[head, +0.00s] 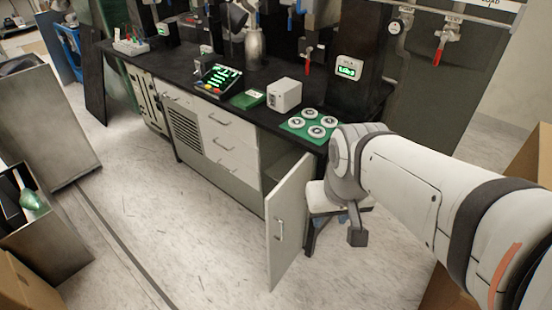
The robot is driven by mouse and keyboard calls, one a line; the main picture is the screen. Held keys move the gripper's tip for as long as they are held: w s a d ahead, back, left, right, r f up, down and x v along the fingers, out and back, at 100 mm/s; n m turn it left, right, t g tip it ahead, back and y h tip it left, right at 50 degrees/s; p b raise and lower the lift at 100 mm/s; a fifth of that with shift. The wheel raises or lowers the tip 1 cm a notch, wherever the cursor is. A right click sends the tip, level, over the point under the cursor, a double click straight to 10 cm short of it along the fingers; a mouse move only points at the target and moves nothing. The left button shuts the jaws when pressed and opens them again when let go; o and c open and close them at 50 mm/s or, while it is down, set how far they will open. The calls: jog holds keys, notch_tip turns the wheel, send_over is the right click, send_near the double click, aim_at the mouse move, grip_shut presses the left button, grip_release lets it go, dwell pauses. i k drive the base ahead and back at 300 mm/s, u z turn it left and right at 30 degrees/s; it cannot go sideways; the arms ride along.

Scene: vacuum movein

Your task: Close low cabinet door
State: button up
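The low cabinet door (289,215) is a light grey panel, standing open and swung out from the dark-topped bench (150,67). The cabinet opening (278,160) shows behind the door as a shadowed gap. My arm reaches in from the right, and my gripper (357,236) hangs below the wrist, to the right of the door in the picture. It appears apart from the door. Its fingers are too small and dark to tell whether they are open or shut.
A white-topped stool (322,199) with dark legs stands right beside the door, partly hidden by my wrist. A green tray (292,127) with round parts sits on the bench edge above. Metal bins (45,120) stand at the left. The floor (185,235) left of the door is clear.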

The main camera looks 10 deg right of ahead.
aim_at(285, 209)
jog(key=i, duration=0.9)
jog(key=z, duration=0.1)
jog(key=k, duration=0.55)
jog(key=z, duration=0.95)
jog(key=k, duration=1.45)
jog(key=u, duration=0.65)
jog(key=i, duration=1)
